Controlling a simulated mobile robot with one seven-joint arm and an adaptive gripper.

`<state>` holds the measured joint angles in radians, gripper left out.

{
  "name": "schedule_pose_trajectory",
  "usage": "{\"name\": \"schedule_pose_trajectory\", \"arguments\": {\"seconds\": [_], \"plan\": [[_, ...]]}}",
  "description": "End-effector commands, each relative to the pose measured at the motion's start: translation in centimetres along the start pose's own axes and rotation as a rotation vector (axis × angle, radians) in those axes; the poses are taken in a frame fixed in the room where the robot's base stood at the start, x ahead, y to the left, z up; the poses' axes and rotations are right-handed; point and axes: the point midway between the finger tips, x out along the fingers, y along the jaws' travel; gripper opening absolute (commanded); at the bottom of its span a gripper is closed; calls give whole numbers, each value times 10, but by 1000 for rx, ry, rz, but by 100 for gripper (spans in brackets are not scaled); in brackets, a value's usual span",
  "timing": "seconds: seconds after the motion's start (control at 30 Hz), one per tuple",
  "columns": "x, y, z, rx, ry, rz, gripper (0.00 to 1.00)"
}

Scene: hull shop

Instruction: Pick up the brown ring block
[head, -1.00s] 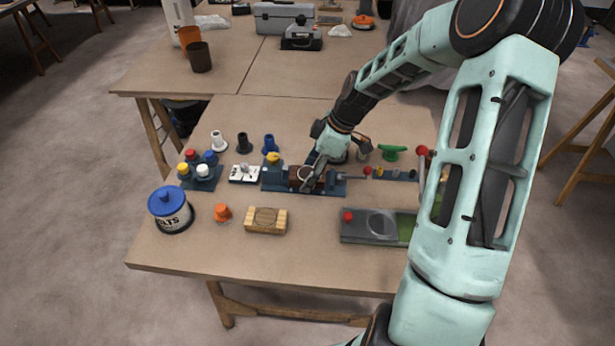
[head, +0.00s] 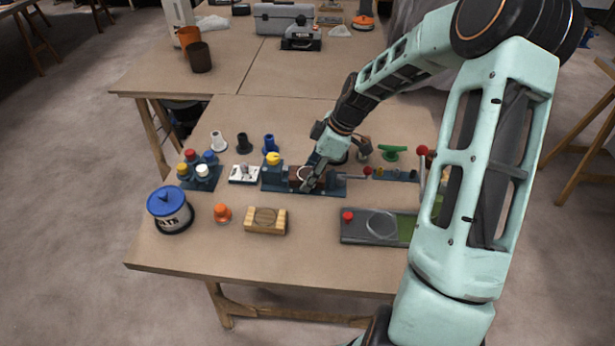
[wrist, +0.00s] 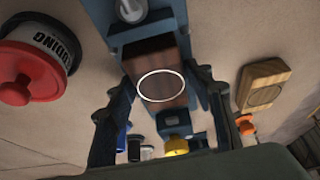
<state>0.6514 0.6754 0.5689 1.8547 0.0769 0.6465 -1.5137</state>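The brown ring block (head: 297,174) is a dark brown wooden block with a white ring outline on its top. It sits in a blue vise-like fixture (head: 272,185) near the middle of the table. In the wrist view the block (wrist: 150,58) lies between the fingers of my gripper (wrist: 163,82). The fingers stand on either side of it, with little space between them and its sides; firm contact does not show. In the head view my gripper (head: 312,180) is down at the block and partly hides it.
A light wooden block (head: 265,222), an orange knob (head: 222,213) and a blue-lidded can (head: 170,212) are in front and left. A grey tray (head: 375,228) is at front right. Several coloured pegs stand left. A red-lidded can (wrist: 32,72) shows in the wrist view.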

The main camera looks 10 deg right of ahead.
Motion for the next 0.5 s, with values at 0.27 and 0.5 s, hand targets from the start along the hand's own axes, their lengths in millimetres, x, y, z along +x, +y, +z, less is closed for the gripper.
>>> {"name": "schedule_pose_trajectory", "arguments": {"seconds": [0.27,0.5], "plan": [[0,0,0,0,0,0,15],[-1,0,0,0,0,0,14]]}}
